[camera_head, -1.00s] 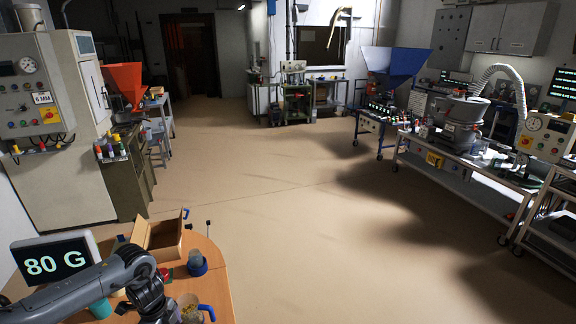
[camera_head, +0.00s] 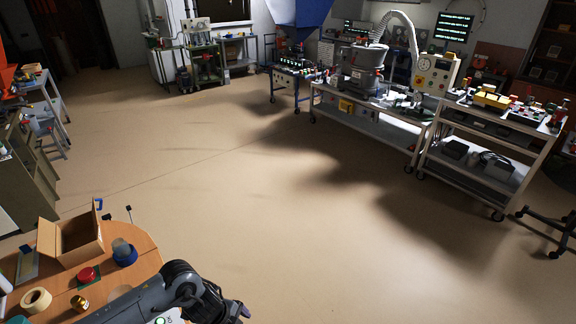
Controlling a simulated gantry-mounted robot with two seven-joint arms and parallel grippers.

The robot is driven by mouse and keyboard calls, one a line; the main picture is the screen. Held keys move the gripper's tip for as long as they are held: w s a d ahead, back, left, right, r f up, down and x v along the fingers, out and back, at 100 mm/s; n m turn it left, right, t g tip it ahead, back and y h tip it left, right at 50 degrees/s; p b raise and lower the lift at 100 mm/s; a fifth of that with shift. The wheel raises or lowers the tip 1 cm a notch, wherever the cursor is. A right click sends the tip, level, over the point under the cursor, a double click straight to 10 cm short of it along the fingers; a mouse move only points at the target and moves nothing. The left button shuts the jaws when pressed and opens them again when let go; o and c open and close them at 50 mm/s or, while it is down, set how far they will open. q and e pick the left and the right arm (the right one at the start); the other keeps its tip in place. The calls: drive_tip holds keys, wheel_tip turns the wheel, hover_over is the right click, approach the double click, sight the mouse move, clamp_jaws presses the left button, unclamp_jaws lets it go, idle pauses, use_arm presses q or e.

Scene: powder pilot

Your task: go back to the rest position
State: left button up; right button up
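One of my arms, grey and black, comes in at the bottom edge left of centre, in front of the round wooden table (camera_head: 148,262). Its elbow is bent and it runs out of the frame at the bottom. On the table are an open cardboard box (camera_head: 76,240), a clear cup with a blue base (camera_head: 124,252), a red round piece (camera_head: 87,274), a tan ring (camera_head: 36,300) and a small gold piece (camera_head: 79,303).
The floor (camera_head: 260,200) is broad and clear in the middle. Wheeled benches (camera_head: 372,128) with machines stand along the right. A blue hopper (camera_head: 300,12) stands at the back. Grey cabinets and a stand (camera_head: 48,112) are at the left edge.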

use_arm(q)
drive_tip(key=s+d+n+t+h, duration=0.2)
drive_tip(key=s+d+n+t, duration=0.3)
drive_tip(key=d, duration=0.3)
drive_tip(key=s+a+r+n+g+y, duration=0.15)
drive_tip(key=s+a+n+y, duration=0.35)
drive_tip(key=s+a, duration=0.6)
drive_tip(key=s+a+r+n+y, duration=0.35)
drive_tip(key=s+a+n, duration=0.3)
drive_tip(key=a, duration=0.75)
drive_tip(key=d+n+h+p, duration=0.1)
drive_tip(key=d+n+h, duration=0.25)
drive_tip(key=d, duration=0.65)
wheel_tip(320, 180, up, 26)
drive_tip(key=p, duration=2.6)
drive_tip(key=shift+s+a+p, duration=0.2)
drive_tip(key=shift+s+p, duration=0.2)
drive_tip(key=shift+s, duration=0.05)
drive_tip(key=shift+g, duration=0.25)
